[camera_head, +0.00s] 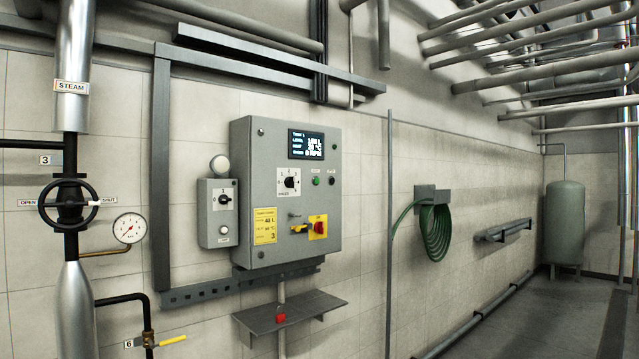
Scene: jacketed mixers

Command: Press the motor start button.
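A grey control panel (262,190) hangs on the tiled wall near the middle of the view. On its right half sits a small green button (316,181), with a small dark button (332,181) to its right; the labels above them are too small to read. A lit display (306,145) is above them. A black rotary selector (290,182) on a white plate is to the left of the green button. A red handle on a yellow plate (318,227) is below. Neither of my grippers is in view.
A smaller grey box (218,213) with a selector is left of the panel. A narrow shelf (290,312) juts out below it. A steam pipe with a black handwheel (68,204) and a gauge (129,228) stand at left. A green hose (437,232) hangs at right.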

